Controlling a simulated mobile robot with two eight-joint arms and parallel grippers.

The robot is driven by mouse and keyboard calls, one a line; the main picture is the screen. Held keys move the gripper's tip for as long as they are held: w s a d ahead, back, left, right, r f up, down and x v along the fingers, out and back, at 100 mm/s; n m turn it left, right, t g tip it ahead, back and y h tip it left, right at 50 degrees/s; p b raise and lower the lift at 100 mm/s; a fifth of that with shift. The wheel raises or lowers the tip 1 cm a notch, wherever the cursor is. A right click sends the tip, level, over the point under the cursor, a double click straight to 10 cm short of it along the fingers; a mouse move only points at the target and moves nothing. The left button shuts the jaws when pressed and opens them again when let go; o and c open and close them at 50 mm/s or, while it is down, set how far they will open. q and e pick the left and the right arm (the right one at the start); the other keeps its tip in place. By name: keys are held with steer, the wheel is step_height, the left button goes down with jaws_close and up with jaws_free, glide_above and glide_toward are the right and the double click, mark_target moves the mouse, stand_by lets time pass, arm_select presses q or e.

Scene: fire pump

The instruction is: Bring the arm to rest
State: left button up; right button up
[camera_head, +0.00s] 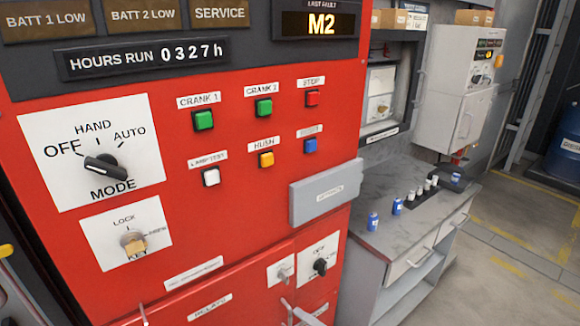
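Neither of my grippers can be made out in the head view, so I see no arm reaching the controls. A red control cabinet (235,215) fills the left and middle. Its dark mode knob (105,165) sits on a white plate marked OFF, HAND and AUTO; its bar lies slanted, and its exact setting is hard to tell. Below is a lock switch with a brass-coloured key part (133,243). Green, red, white, amber and blue buttons sit on the cabinet's front. The fault display (320,24) reads M2, and the hours counter (160,55) reads 0327h.
A grey cover (326,192) stands out from the cabinet's right side. Right of it, a grey workbench (362,190) carries blue cylinders and several small items in a row. A light-grey wall cabinet (455,75) and a blue drum (566,150) stand behind. The floor (520,225) at right is open.

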steer(key=s+d+r+n+g+h+p, duration=0.3)
steer(key=s+d+n+g+h+p, duration=0.2)
steer(key=s+d, duration=0.8)
steer(key=s+n+h+p, duration=0.1)
steer(key=s+h+p, duration=0.2)
steer(key=h, duration=0.2)
steer(key=shift+s+r+n+g, duration=0.2)
steer(key=shift+n+g, duration=0.2)
